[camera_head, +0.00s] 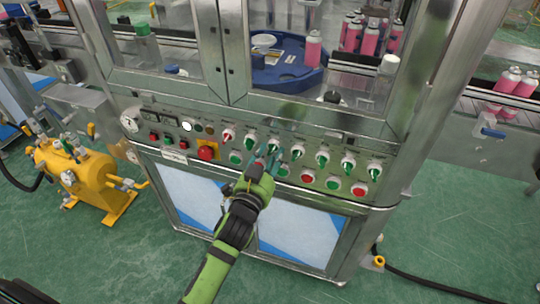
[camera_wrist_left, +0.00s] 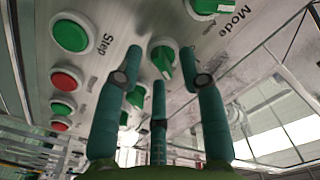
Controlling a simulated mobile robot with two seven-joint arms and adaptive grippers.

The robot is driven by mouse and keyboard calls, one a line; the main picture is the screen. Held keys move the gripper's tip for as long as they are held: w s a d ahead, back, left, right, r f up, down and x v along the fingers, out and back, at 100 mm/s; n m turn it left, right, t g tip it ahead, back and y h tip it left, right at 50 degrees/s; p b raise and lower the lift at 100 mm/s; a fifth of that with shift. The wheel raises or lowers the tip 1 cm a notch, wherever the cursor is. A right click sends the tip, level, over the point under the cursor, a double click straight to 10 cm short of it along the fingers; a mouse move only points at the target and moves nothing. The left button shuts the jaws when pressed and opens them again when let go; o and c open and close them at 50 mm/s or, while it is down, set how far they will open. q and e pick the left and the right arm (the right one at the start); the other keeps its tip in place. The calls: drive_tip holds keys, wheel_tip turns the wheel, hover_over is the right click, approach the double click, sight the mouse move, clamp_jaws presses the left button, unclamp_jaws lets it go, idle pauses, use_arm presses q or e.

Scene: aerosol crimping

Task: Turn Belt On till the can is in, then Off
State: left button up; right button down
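My left gripper (camera_head: 268,158) is at the front control panel (camera_head: 180,115), over the row of selector knobs. In the left wrist view its teal fingers (camera_wrist_left: 160,62) are spread, with a green selector knob (camera_wrist_left: 163,60) between their tips. I cannot tell whether they touch it. The belt label is not readable. Another green knob (camera_wrist_left: 212,6) sits beside the word Mode. A pink can (camera_head: 313,48) stands by the blue round table (camera_head: 285,76) behind the machine's window. More pink cans (camera_head: 372,36) stand in a group to its right. My right gripper is not in view.
Green and red push buttons (camera_head: 308,176) lie just below the knobs, close to the gripper. A red emergency button (camera_head: 206,152) sits to the left. A yellow tank (camera_head: 80,175) stands on the floor at left. Further pink cans (camera_head: 515,82) are at far right.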

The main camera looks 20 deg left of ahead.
use_arm(q)
drive_tip(key=shift+c, duration=0.4)
clamp_jaws()
drive_tip(key=shift+n, duration=0.3)
drive_tip(key=n+p, duration=0.2)
drive_tip(key=n, duration=0.1)
drive_tip(key=n+p, duration=0.1)
drive_tip(key=n, duration=0.1)
drive_tip(key=shift+r, duration=0.25)
drive_tip(key=n+p, duration=0.2)
drive_tip(key=n, duration=0.1)
drive_tip(key=shift+n, duration=0.4)
drive_tip(key=shift+n+p, duration=0.45)
drive_tip(key=shift+n, duration=0.75)
drive_tip(key=shift+o, duration=0.4)
unclamp_jaws()
drive_tip(key=shift+f, duration=0.1)
